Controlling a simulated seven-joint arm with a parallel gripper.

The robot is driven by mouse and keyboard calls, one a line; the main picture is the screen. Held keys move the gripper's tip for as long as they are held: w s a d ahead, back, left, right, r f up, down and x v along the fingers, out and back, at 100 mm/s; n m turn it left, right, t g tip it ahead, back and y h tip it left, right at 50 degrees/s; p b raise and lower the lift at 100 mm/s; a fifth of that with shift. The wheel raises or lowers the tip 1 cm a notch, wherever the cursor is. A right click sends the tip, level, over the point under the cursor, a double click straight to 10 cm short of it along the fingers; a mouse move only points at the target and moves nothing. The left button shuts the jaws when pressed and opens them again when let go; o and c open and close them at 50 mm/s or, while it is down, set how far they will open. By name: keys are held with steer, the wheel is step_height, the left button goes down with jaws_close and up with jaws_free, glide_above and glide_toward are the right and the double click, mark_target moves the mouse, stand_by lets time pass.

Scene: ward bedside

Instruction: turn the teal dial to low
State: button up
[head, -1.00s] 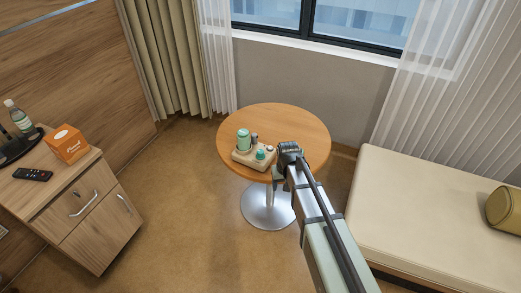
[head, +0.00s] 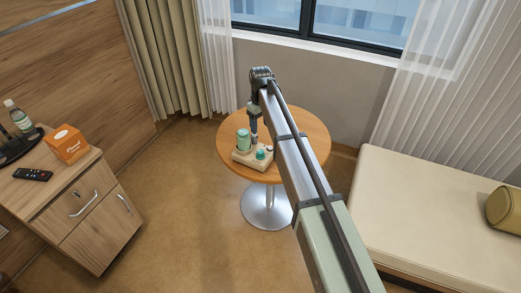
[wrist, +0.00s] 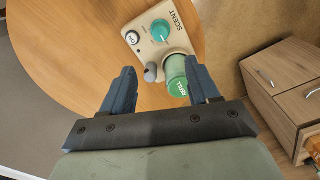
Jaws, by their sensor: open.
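The teal dial (wrist: 161,30) sits on a cream scent unit (wrist: 147,19) in the wrist view, beyond my fingertips. Its pale mark is too small for me to read the setting. In the head view the dial (head: 261,155) is on the front right part of the unit (head: 240,158), which stands on the round table. My gripper (wrist: 159,69) is open and empty, pointing down at the unit. The green refill bottle (wrist: 177,78) shows near the right finger. In the head view my gripper (head: 254,134) is just above the unit, beside the bottle (head: 243,140).
A grey knob or lever (wrist: 151,72) stands between my fingers in the wrist view. A white ON button (wrist: 132,37) lies left of the dial. The round wooden table (head: 311,133) is otherwise clear. A bedside cabinet (head: 90,205) is at left, a cushioned bench (head: 430,205) at right.

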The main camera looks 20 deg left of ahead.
mark_target(261, 151)
steer(key=shift+n, duration=0.4)
step_height(261, 151, down, 14)
steer(key=shift+d+r, duration=0.1)
stand_by(0.3)
steer(key=c, duration=1)
steer(key=shift+c, duration=0.2)
